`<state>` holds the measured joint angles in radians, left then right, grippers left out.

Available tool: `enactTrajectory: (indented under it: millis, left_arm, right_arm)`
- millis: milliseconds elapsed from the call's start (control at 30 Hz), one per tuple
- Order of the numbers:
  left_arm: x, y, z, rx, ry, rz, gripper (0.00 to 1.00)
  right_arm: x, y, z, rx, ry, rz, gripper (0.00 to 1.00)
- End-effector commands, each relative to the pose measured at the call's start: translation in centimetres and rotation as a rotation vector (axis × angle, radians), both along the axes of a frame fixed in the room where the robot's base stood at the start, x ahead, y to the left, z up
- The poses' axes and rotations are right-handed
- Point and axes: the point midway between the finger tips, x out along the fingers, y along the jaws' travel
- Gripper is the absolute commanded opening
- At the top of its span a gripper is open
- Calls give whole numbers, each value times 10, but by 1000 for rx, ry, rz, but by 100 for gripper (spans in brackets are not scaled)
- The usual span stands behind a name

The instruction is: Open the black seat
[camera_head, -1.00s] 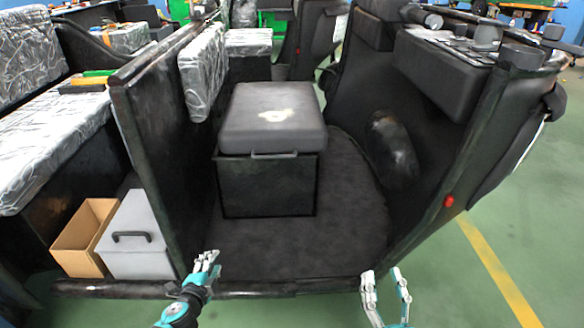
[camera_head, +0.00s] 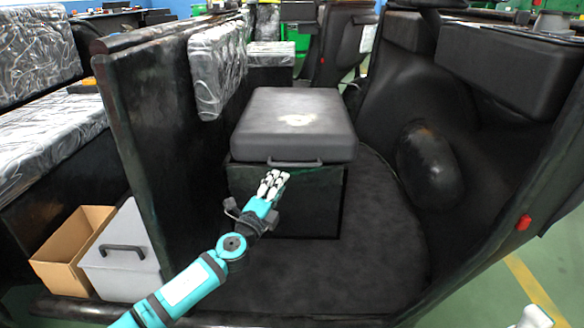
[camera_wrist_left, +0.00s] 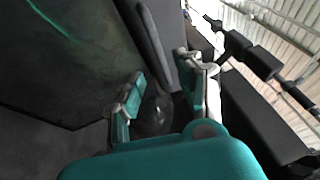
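The black seat (camera_head: 295,120) is a padded dark grey lid lying closed on a black box (camera_head: 320,195) on the rickshaw floor. A thin handle (camera_head: 295,163) runs along the lid's front edge. My left gripper (camera_head: 272,181) is just in front of the box, a little below and left of the handle's middle, with no visible grip on it. In the left wrist view its two fingers (camera_wrist_left: 164,85) stand apart, with the lid's grey edge (camera_wrist_left: 155,40) beyond them. Only a small white part of my right gripper (camera_head: 535,318) shows at the bottom right corner.
A black side panel (camera_head: 155,130) stands left of the seat, and a curved black wall with a bulge (camera_head: 430,165) stands to the right. A grey box (camera_head: 122,255) and a cardboard box (camera_head: 70,250) sit outside at left. The floor (camera_head: 380,230) right of the seat is clear.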

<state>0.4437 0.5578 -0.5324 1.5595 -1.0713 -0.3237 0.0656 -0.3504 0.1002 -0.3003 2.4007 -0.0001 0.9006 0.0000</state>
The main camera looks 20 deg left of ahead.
Motion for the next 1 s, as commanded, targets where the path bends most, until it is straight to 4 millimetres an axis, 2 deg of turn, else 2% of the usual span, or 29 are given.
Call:
enactTrajectory:
  millis: [33,200,400,600,833,867,1000]
  left_arm:
    - [12,-2,2,-2,-3,2,36]
    - [47,-6,6,0,-2,1,36]
    - [75,-9,11,-1,-1,1,36]
    - [85,-10,14,-1,0,1,36]
    - [86,-10,14,-1,1,0,36]
    - [86,-10,15,-1,1,0,35]
    - [86,-10,14,-1,1,0,17]
  right_arm:
    - [0,0,-4,0,0,0,40]
    - [1,0,-12,-2,-2,0,40]
    - [5,2,-10,-6,-25,-1,40]
    - [4,2,-4,-8,-51,-1,40]
    - [5,2,-3,-7,-49,-1,40]
    - [5,2,-3,-6,-48,-2,40]
    - [5,2,-3,-5,-47,-3,40]
